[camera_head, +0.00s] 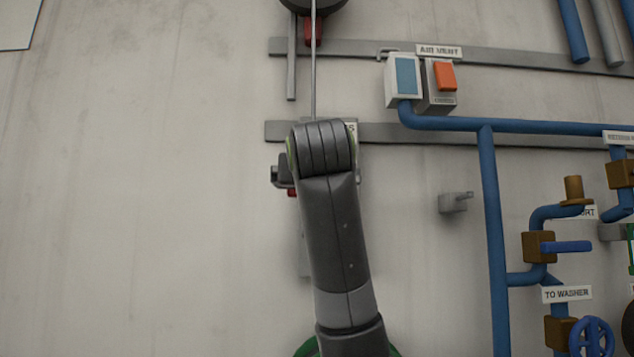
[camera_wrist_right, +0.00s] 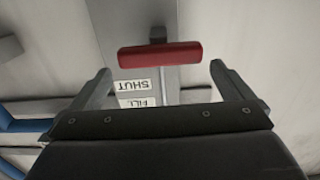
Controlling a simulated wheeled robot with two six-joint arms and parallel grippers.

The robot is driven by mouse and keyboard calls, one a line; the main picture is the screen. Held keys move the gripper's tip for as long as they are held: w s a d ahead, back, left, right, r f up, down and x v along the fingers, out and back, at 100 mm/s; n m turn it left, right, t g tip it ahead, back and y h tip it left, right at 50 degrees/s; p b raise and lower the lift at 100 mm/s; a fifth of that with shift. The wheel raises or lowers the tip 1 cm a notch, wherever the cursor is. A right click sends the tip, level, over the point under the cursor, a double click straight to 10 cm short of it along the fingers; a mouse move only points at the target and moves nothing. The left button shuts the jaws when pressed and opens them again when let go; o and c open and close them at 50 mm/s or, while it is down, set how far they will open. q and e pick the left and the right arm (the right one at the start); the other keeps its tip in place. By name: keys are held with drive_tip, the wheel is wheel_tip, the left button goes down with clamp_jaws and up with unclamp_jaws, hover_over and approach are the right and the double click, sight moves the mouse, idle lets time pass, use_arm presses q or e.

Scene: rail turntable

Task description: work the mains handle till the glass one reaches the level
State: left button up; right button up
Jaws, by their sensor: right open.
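A red bar handle (camera_wrist_right: 160,55) lies crosswise ahead of my right gripper (camera_wrist_right: 160,76) in the right wrist view. The gripper is open, with one finger on each side of the handle's ends, and nothing is held. Upside-down labels FILL (camera_wrist_right: 137,103) and SHUT (camera_wrist_right: 132,86) sit on the plate behind the handle. In the head view a dark arm of mine covers the middle, hiding the gripper and most of the handle; a small red bit (camera_head: 291,192) shows at its left. A label beside the arm (camera_head: 351,127) is mostly hidden. I cannot make out the glass or its level.
Two grey rails (camera_head: 480,133) cross the wall. A box with an orange switch (camera_head: 445,76) hangs under the AIR VENT label. Blue pipes (camera_head: 494,230), brass valves (camera_head: 538,247) and a blue handwheel (camera_head: 591,337) crowd the right.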

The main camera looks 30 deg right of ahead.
drive_tip(key=b+v, duration=0.5)
drive_tip(key=v, duration=0.7)
drive_tip(key=shift+s+b, duration=0.25)
drive_tip(key=shift+b, duration=0.05)
drive_tip(key=shift+a, duration=0.15)
idle(6.3)
